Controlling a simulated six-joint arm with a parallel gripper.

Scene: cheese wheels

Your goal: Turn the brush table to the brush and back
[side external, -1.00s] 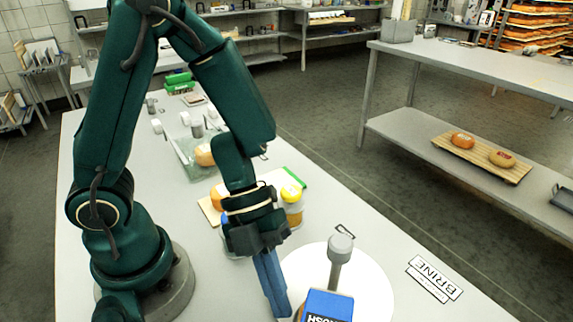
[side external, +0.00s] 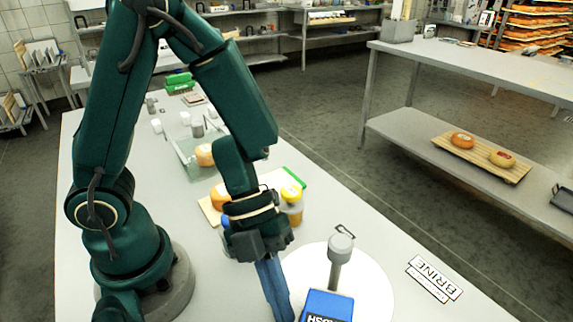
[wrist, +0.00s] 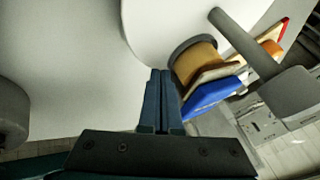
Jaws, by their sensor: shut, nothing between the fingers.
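The brush table is a round white disc (side external: 372,288) at the front of the bench, with an upright grey post and knob (side external: 341,246) on it. The post and knob (wrist: 245,45) also show in the wrist view. A blue block (side external: 328,304) with partly readable lettering "USH" stands at the disc's front edge, cut off by the picture. My gripper (wrist: 161,73) is shut and empty, pointing down at the disc's left edge. In the wrist view its tips are close to the disc's rim (wrist: 150,35) and a tan round piece (wrist: 200,62); contact cannot be told.
A "BRINE" sign (side external: 435,278) lies right of the disc. Behind my gripper are an orange cheese (side external: 220,196) on a board and a yellow-topped jar (side external: 292,203). A glass tray (side external: 190,165) lies farther back. The bench right of the disc is mostly clear.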

